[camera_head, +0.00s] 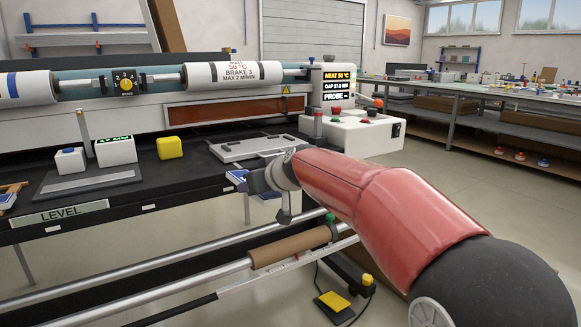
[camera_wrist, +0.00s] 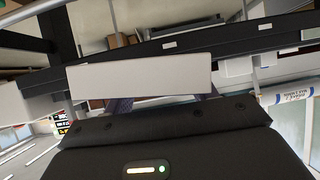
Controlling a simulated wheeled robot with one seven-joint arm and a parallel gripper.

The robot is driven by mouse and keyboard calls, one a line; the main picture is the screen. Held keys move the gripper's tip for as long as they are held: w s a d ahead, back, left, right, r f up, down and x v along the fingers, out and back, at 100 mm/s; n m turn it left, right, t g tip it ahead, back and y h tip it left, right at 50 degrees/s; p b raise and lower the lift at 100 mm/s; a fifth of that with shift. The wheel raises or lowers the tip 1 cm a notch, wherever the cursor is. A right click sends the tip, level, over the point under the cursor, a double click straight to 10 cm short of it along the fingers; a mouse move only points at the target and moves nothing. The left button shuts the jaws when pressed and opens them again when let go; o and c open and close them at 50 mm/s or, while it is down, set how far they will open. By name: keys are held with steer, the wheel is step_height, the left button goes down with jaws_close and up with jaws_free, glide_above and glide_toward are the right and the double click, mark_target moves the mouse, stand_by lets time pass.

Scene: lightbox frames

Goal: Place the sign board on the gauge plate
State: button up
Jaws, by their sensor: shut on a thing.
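The fingers are mostly hidden behind the board. A flat grey plate (camera_head: 90,183) lies on the bench at left. Another grey plate with a handle (camera_head: 240,150) lies just behind my gripper. I cannot tell which is the gauge plate.
A white control box (camera_head: 360,133) is at right. A roller (camera_head: 232,74) runs along the back. A LEVEL label (camera_head: 73,214) is on the front edge.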

steer(key=d+f+m+t+h, duration=0.1)
steer(key=d+f+m+h, duration=0.2)
steer(key=d+f, duration=0.45)
steer(key=d+f+m+t+h, duration=0.1)
steer(key=d+f+m+h, duration=0.25)
steer(key=f, duration=0.65)
steer(key=s+d+f+m+h, duration=0.4)
steer(key=s+d+f, duration=0.5)
steer(key=d+f, duration=0.2)
steer(key=shift+d, duration=0.35)
